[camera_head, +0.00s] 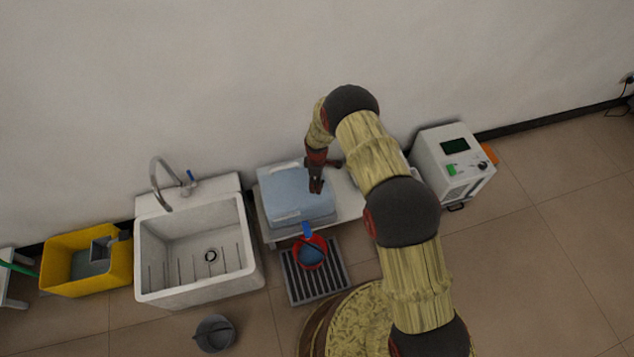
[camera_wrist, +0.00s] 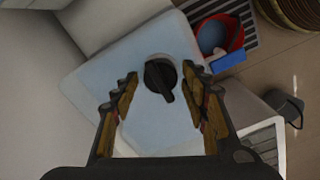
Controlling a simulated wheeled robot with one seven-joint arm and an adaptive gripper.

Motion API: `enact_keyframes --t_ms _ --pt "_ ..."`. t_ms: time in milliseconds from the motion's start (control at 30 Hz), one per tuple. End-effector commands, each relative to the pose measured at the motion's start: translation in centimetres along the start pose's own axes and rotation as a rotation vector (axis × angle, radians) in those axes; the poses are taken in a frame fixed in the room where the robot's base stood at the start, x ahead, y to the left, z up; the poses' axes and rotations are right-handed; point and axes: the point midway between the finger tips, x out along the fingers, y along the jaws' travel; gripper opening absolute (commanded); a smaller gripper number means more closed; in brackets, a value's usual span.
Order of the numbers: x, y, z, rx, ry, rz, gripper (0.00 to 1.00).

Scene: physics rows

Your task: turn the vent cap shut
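The vent cap (camera_wrist: 160,76) is a round black knob with a bar-shaped grip on top of a light blue container (camera_wrist: 92,76). In the wrist view it lies between and a little beyond my gripper's (camera_wrist: 163,108) two fingers, which are spread apart with nothing clasped. I cannot tell from this view how far above the cap the fingertips are. In the head view the container (camera_head: 283,198) stands on a low white stand, and my gripper (camera_head: 318,186) is over its right part. The cap is hidden there by my gripper.
A red bucket (camera_head: 308,256) with blue inside sits on a floor grate (camera_head: 326,288) in front of the container. A white sink (camera_head: 249,249) stands to the left, and a white machine (camera_head: 432,160) to the right. A grey bucket (camera_head: 214,334) is on the floor.

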Motion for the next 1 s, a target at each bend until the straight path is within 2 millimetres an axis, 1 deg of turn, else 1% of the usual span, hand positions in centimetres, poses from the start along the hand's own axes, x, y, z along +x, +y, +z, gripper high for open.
enact_keyframes --t_ms 67,333,467,567,800,1000 --pt "0.0 0.0 0.0 0.0 0.0 -0.001 0.51" --pt "0.0 -0.1 0.0 0.001 -0.001 -0.001 0.51" --pt "-0.7 0.0 0.0 0.001 0.0 -0.001 0.51" --pt "-2.0 0.1 0.0 0.001 0.0 0.001 0.51" --pt "-6.9 0.1 0.0 0.001 0.001 0.002 0.51" --pt "-10.2 0.0 0.0 0.001 0.0 0.001 0.51"
